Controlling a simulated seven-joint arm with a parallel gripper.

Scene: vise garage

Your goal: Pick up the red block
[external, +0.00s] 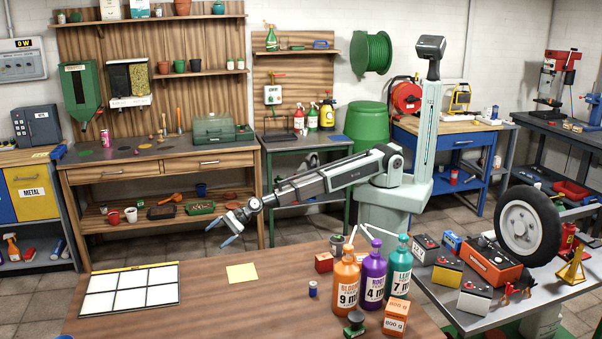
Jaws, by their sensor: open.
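A small red block (324,262) sits on the wooden table in front, just left of the orange bottle. It looks like a small box with a dark marking on its front. My gripper (219,233) is open and empty at the end of my outstretched arm. It is in the air, left of the red block and higher in the picture, near the table's far edge. Its fingers point down and to the left. Nothing touches the block.
Orange (346,285), purple (373,275) and teal (398,268) pump bottles stand close on the block's right. An orange 800 g box (397,314) and a blue spool (312,289) are nearby. A yellow note (242,273) and white grid panel (130,289) lie left.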

